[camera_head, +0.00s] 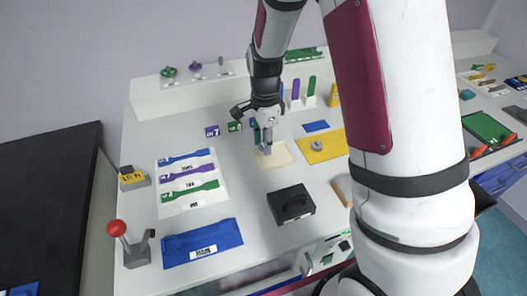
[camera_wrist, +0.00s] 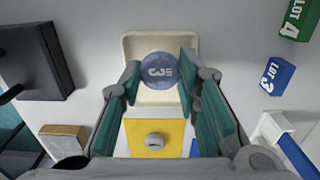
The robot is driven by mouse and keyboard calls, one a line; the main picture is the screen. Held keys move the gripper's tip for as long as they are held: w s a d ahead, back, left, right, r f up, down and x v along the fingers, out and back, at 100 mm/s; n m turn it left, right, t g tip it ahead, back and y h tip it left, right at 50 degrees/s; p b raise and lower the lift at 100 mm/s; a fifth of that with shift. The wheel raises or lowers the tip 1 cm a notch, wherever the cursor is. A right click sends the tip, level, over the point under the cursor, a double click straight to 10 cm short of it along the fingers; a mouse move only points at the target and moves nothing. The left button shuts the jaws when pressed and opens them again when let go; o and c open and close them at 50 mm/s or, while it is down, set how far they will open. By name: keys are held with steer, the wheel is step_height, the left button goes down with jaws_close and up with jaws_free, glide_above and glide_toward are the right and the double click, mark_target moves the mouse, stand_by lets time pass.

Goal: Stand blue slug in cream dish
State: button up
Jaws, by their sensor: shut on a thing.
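My gripper (camera_head: 264,143) is over the cream dish (camera_head: 280,158) on the white worktop and points down. In the wrist view my gripper (camera_wrist: 159,72) has its teal-padded fingers shut on the blue slug (camera_wrist: 159,71). The slug's round, marked grey-blue face is toward the camera. The cream dish's raised rim (camera_wrist: 160,38) shows beyond the slug, and its near part shows between the fingers. The slug is within the dish's outline in this view. I cannot tell whether its base touches the dish floor. In the head view the fingers mostly hide the slug.
A yellow plate (camera_head: 330,152) with a grey round piece lies right of the dish. A white rack (camera_head: 167,208) of coloured bars lies to the left. Lot-marked blocks, including a blue one (camera_wrist: 276,75), stand close behind the dish.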

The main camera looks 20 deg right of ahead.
mark_target(265, 159)
steer(key=shift+d+f, duration=0.1)
steer(key=shift+f, duration=1.9)
steer(key=shift+f, duration=0.2)
steer(key=o, duration=0.6)
steer(key=shift+r, duration=0.1)
